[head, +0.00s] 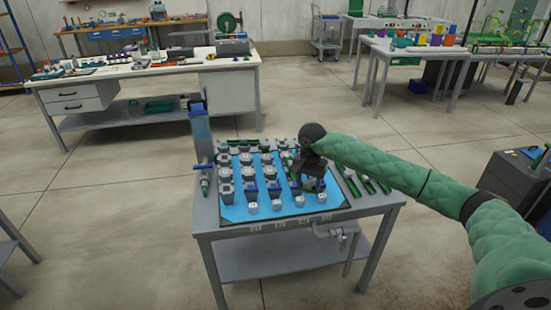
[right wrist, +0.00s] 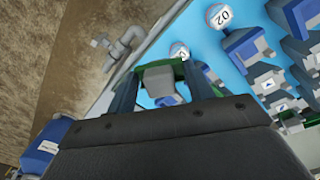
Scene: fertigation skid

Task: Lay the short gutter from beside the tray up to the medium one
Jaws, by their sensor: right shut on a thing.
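My right gripper (head: 308,178) is over the right part of the light blue tray mat (head: 238,213) on the grey skid table. In the right wrist view its two fingers (right wrist: 162,92) stand apart and are shut on a grey-and-green piece (right wrist: 158,80). I cannot tell from its visible end whether this is the short gutter. Several slim green strips (head: 366,184) lie beside the tray on its right; they look like gutters, but their lengths are hard to compare. My left gripper is not in view.
Grey-and-blue valve blocks (head: 248,188) crowd the mat, with white numbered round pieces (head: 252,208) along its front. A pipe with a tap (head: 330,232) juts from the table's front.

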